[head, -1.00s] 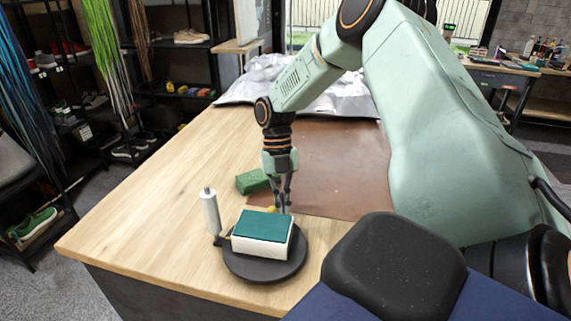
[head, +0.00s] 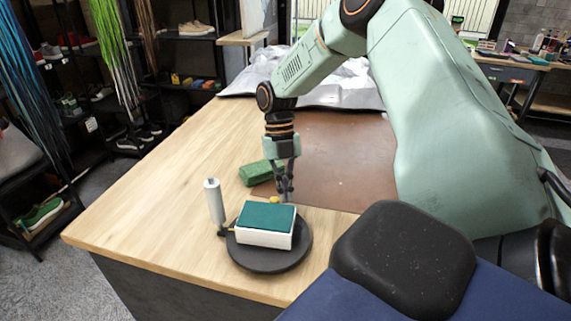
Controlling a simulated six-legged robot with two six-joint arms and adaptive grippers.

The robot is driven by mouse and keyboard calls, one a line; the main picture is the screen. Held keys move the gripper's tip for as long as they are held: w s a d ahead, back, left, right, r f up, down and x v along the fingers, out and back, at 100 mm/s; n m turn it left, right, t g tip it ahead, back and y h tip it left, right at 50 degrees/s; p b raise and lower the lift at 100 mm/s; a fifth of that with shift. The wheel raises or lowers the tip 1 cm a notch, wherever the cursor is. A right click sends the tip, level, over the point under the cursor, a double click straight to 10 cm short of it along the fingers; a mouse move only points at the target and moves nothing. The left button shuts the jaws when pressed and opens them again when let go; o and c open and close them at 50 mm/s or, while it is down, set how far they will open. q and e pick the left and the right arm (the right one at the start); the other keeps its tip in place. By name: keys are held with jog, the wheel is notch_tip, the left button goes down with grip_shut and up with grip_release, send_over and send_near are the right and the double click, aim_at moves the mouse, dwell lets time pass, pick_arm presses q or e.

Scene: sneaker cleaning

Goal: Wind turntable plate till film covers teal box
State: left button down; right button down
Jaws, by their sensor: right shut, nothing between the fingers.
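A box with a teal top (head: 266,216) and white sides lies flat on the round black turntable plate (head: 268,261) near the table's front edge. I cannot tell whether the white on its sides is film. A yellow knob (head: 274,200) shows just behind the box. My right gripper (head: 284,193) points down behind the box, shut and empty, close to the knob; contact is unclear. My left gripper is out of view.
A green block (head: 261,173) lies on the wooden table (head: 165,190), behind the plate. A brown mat (head: 345,160) and crumpled silver sheet (head: 345,88) lie farther back. The left of the tabletop is clear.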

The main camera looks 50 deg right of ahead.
jog(key=v, duration=1.1)
dwell(0.4)
